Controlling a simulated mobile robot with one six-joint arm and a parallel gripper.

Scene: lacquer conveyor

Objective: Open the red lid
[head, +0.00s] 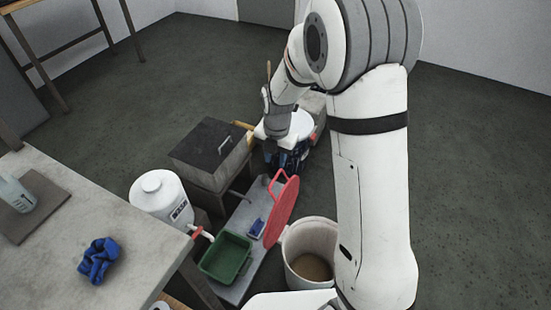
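The red lid (282,212) is a round disc that stands steeply tilted, close to upright, beside the white bucket (305,272). A red bracket shows at its upper left edge. The bucket's mouth is uncovered, and brownish contents show inside. My gripper (273,137) is further back, above and behind the lid and apart from it. It hangs near a dark blue object and a white round container. Its fingertips are small and partly lost against these things, so its opening is unclear.
A grey conveyor (239,287) carries a green tray (226,256) and a small blue piece (257,228). A white tank (161,196) and a dark-lidded box (210,147) stand left of it. A grey table (55,270) with a blue cloth (98,260) fills the lower left. Open floor lies right.

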